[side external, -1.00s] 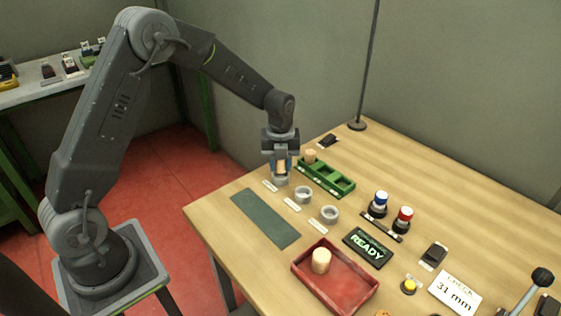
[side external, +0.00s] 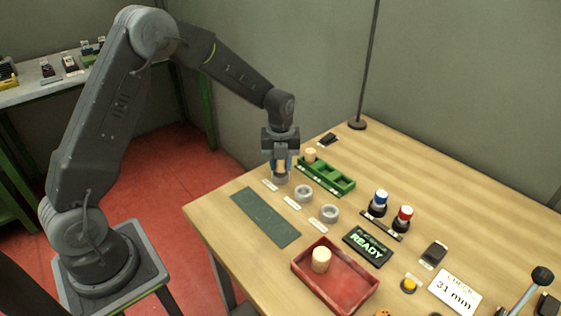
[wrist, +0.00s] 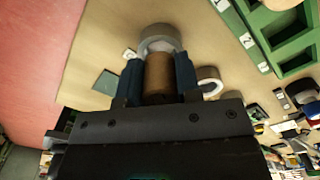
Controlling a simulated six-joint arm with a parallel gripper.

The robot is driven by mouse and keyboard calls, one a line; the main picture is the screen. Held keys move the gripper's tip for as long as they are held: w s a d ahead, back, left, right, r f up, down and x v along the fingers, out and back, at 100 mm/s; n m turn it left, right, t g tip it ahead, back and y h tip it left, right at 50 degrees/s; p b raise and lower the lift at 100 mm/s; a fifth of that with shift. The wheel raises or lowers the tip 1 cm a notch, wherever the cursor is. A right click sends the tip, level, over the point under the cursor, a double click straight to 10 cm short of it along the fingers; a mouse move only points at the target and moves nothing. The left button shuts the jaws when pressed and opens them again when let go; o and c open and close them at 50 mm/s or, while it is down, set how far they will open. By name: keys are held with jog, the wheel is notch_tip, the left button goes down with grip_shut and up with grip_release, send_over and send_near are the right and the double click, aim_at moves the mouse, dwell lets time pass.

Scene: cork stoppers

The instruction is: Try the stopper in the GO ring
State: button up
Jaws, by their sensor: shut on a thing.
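My gripper (side external: 280,170) is shut on a cork stopper (wrist: 158,78), which is upright between the two blue-grey fingers. It is at the farthest of three grey rings in the side view. That ring (side external: 280,181) is directly below the stopper and also shows at the stopper's far end in the wrist view (wrist: 158,36). I cannot tell whether the stopper's lower end is inside the ring. The middle ring (side external: 303,194) and the near ring (side external: 330,214) look empty. Small white labels lie beside the rings, too small to read.
A green compartment tray (side external: 340,184) with one stopper (side external: 310,155) stands close behind the rings. A red tray (side external: 336,302) holds another stopper (side external: 321,260). A dark green mat (side external: 265,217) lies bare in front. A READY display (side external: 368,246) and buttons (side external: 404,217) stand right.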

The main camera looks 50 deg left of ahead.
jog(key=shift+f, duration=0.55)
dwell(0.4)
jog(key=o, duration=1)
jog(key=shift+c, duration=0.2)
notch_tip(320, 180, up, 13)
jog(key=shift+f, duration=0.1)
jog(key=shift+r, duration=0.55)
